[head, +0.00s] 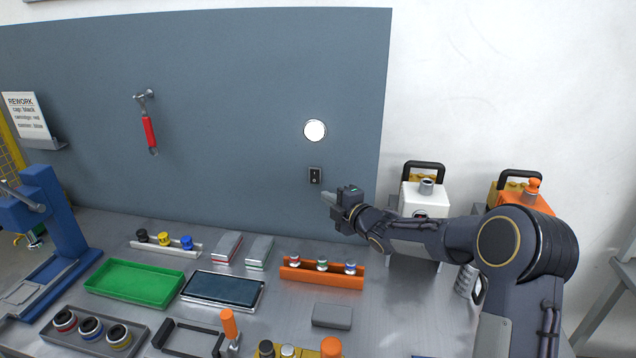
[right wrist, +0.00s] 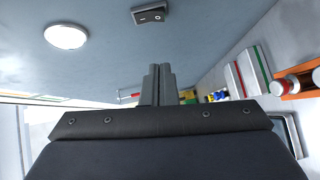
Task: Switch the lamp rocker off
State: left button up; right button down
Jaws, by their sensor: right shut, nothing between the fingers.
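The lamp rocker (head: 315,176) is a small black switch on the blue-grey back panel, below a round white lamp (head: 315,131) that looks bright. In the right wrist view the rocker (right wrist: 151,15) is at the top, with the lamp (right wrist: 67,36) to its left. My right gripper (head: 326,197) is shut and empty, just below and right of the rocker in the head view, apart from it. Its closed fingers (right wrist: 159,84) show in the wrist view, pointing toward the panel. My left gripper is not in view.
The bench below holds a green tray (head: 103,287), a dark tablet (head: 252,290), an orange rack (head: 340,279) and a grey block (head: 332,316). A red-handled tool (head: 150,133) hangs on the panel at left. The panel around the rocker is clear.

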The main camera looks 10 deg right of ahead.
aim_at(310, 180)
jog(key=w+a+f+p, duration=0.1)
jog(key=w+p, duration=0.4)
jog(key=w, duration=0.4)
jog(key=shift+w+f, duration=0.2)
jog(key=shift+w, duration=0.1)
